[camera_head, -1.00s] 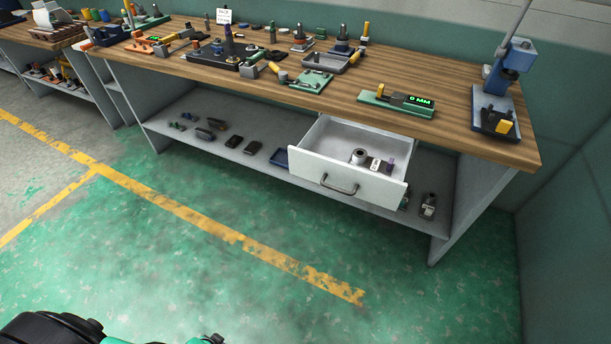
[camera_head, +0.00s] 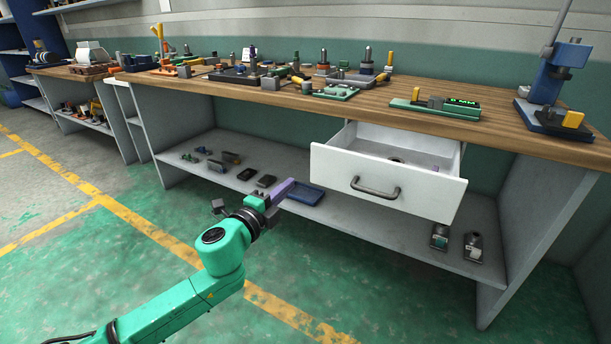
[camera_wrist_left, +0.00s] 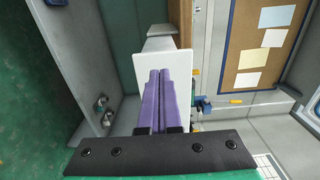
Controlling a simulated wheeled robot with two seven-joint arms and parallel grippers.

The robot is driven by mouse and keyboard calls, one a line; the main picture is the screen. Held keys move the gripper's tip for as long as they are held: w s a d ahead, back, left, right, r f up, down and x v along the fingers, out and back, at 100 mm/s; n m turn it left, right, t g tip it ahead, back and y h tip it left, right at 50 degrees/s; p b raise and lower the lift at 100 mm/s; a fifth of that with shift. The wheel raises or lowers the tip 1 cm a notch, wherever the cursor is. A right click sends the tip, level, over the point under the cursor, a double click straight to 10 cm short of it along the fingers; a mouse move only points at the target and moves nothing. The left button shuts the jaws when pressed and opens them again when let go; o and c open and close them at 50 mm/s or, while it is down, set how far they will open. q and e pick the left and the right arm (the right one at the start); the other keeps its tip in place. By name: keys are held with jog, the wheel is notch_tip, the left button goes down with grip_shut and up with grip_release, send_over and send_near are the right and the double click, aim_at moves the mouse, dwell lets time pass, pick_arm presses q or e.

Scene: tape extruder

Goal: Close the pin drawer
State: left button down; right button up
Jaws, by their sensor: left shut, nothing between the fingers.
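The pin drawer (camera_head: 328,165) hangs open under the right half of the workbench, with a white front and a dark curved handle (camera_head: 376,189). Only part of its inside shows past the front. My left gripper (camera_head: 285,189) has purple fingers, is shut and empty, and stands in front of the drawer and to its left, apart from it in the head view. In the left wrist view, the shut fingers (camera_wrist_left: 165,88) point toward the white drawer front (camera_wrist_left: 142,75) and cover its middle. The handle is hidden there. My right gripper is not in view.
The wooden benchtop (camera_head: 380,108) carries many tools, a green gauge (camera_head: 435,108) and a blue press (camera_head: 556,85). A grey lower shelf (camera_head: 330,222) holds small parts and a blue tray (camera_head: 303,194). The floor before the drawer is clear.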

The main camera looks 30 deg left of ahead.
pick_arm(q)
jog(key=w, duration=0.9)
jog(key=shift+d, duration=0.25)
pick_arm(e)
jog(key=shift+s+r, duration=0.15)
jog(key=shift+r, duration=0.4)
